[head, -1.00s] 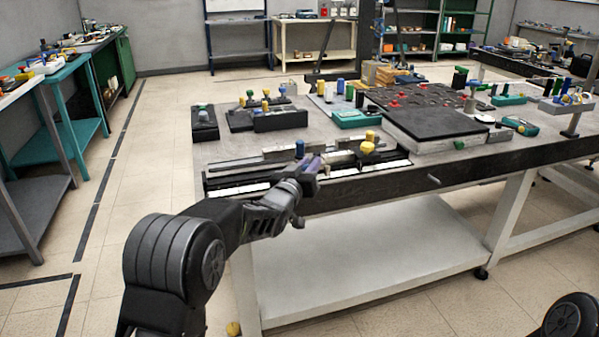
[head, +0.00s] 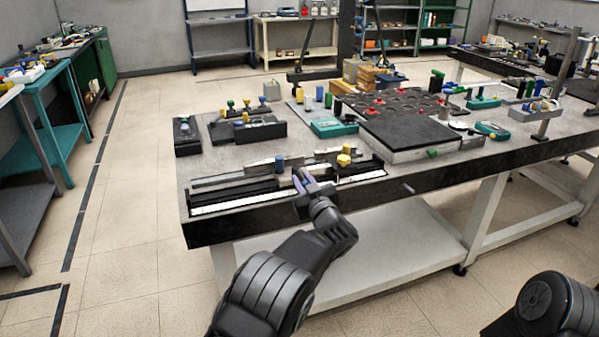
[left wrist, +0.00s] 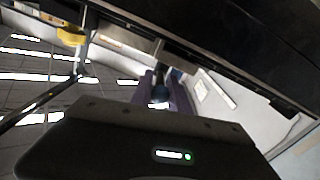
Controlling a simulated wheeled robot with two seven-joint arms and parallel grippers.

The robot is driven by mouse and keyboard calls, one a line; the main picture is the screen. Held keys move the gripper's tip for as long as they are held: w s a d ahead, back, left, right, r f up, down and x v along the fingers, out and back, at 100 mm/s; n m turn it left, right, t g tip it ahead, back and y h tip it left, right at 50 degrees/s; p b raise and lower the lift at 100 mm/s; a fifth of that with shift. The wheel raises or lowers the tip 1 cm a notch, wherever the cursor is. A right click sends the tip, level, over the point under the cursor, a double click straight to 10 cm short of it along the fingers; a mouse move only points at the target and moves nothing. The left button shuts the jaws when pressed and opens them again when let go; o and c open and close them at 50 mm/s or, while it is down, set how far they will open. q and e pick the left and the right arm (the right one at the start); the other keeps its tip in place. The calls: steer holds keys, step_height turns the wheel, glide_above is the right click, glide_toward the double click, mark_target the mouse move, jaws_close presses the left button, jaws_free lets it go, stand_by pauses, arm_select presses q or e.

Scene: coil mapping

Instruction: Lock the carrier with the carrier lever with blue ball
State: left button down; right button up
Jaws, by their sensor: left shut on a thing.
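The carrier fixture, a long rail (head: 230,203) with pale strips, lies along the table's front edge. A blue knob (head: 279,163) and a yellow knob (head: 344,158) stand on it. My left gripper (head: 303,181) is at the front of the rail, between these knobs in the picture. In the left wrist view its purple fingers (left wrist: 162,88) are shut on a dark blue ball (left wrist: 160,92), which I take as the carrier lever's ball. The lever's shaft is mostly hidden. My right gripper is out of view.
Behind the rail stand dark blocks with coloured knobs (head: 250,132), a teal tray (head: 334,128) and a black-topped plate (head: 410,132). A thin pin (head: 408,188) sticks out of the table's front edge. The floor at left is clear.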

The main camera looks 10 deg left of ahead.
arm_select(q)
steer(key=shift+r, duration=0.1)
stand_by(0.4)
steer(key=c, duration=1.3)
jaws_free()
steer(key=shift+c, duration=0.2)
steer(key=v, duration=0.7)
steer(key=shift+s+d, duration=0.25)
